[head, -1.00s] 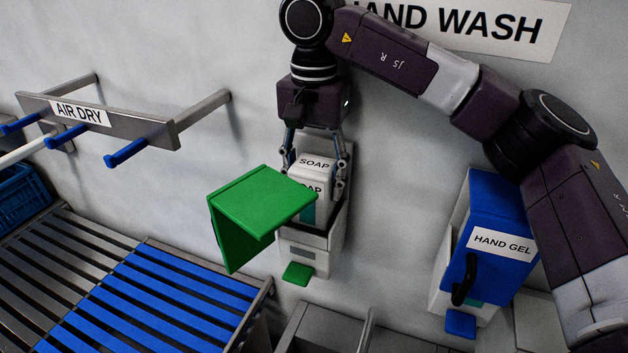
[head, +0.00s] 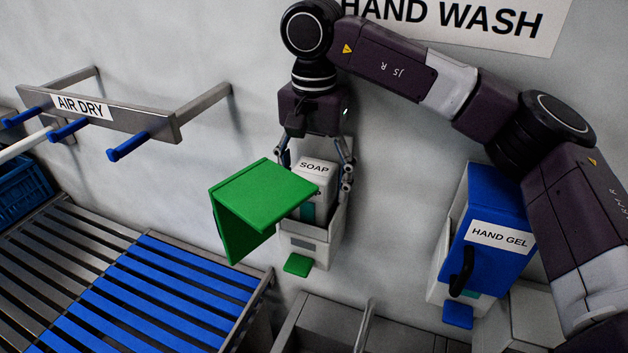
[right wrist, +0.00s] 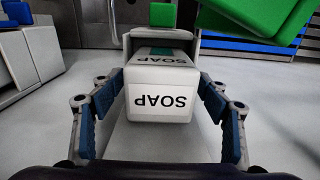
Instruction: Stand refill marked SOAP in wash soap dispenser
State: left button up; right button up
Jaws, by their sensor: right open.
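The white refill marked SOAP (head: 318,168) stands upright in the white wash dispenser (head: 301,247) on the wall. In the right wrist view the refill (right wrist: 160,78) shows two SOAP labels and a teal band. The dispenser's green lid (head: 262,187) is swung open and hides part of the refill and housing in the head view. A green lever (head: 297,265) sits at the dispenser's bottom. My right gripper (head: 316,176) is open, with one finger on each side of the refill's upper end. In the right wrist view a gap shows between its fingers (right wrist: 164,92) and the refill. My left gripper is out of view.
A blue-lidded HAND GEL dispenser (head: 488,208) hangs on the right, below my right arm. An AIR DRY rack (head: 150,128) with blue-tipped pegs juts from the wall at left. Slatted blue and metal shelving (head: 165,290) lies lower left. A HAND WASH sign (head: 470,22) is above.

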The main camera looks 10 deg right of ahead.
jog(key=shift+r, duration=0.5)
notch_tip(320, 180, up, 5)
jog(key=shift+r+b, duration=0.1)
jog(key=shift+b, duration=1)
notch_tip(320, 180, up, 6)
jog(key=shift+r+p, duration=0.1)
jog(key=shift+p, duration=0.2)
